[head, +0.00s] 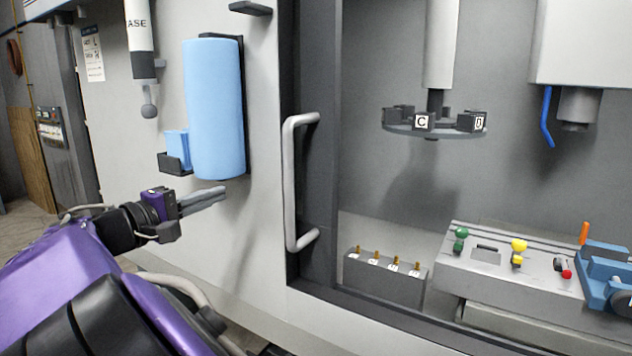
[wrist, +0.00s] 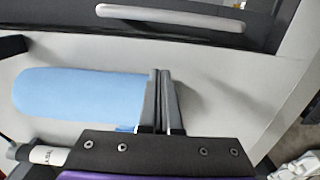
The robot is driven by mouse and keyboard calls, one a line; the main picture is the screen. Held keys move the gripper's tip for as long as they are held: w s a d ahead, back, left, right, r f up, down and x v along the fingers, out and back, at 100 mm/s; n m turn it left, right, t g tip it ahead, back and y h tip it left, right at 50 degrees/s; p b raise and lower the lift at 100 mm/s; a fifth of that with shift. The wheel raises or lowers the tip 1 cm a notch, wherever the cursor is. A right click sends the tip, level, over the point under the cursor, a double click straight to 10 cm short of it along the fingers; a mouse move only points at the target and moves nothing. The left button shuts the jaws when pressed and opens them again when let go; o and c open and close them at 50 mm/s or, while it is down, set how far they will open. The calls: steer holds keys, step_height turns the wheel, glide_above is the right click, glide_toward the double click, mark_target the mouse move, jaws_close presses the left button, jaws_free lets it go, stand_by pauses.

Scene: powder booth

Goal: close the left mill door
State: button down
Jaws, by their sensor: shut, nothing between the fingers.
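The left mill door (head: 316,150) is a dark panel at the left side of the mill opening, standing open. Its long pale grey handle (head: 291,185) is upright on the door. In the wrist view the handle (wrist: 170,17) runs across the top, beyond my fingertips. My gripper (head: 222,192) is left of the handle and apart from it, in front of the pale machine wall. Its two fingers (wrist: 164,74) are together with nothing between them.
A blue roll (head: 213,110) hangs on the wall just above my gripper, with a small holder (head: 174,162) beside it. Inside the mill are a tool carousel (head: 434,128), a block with several pegs (head: 385,278), and a table with coloured knobs (head: 535,270) and a blue vise (head: 608,272).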

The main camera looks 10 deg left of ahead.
steer(key=w+d, duration=0.8)
stand_by(0.4)
steer(key=shift+d+f, duration=0.1)
steer(key=shift+d, duration=0.1)
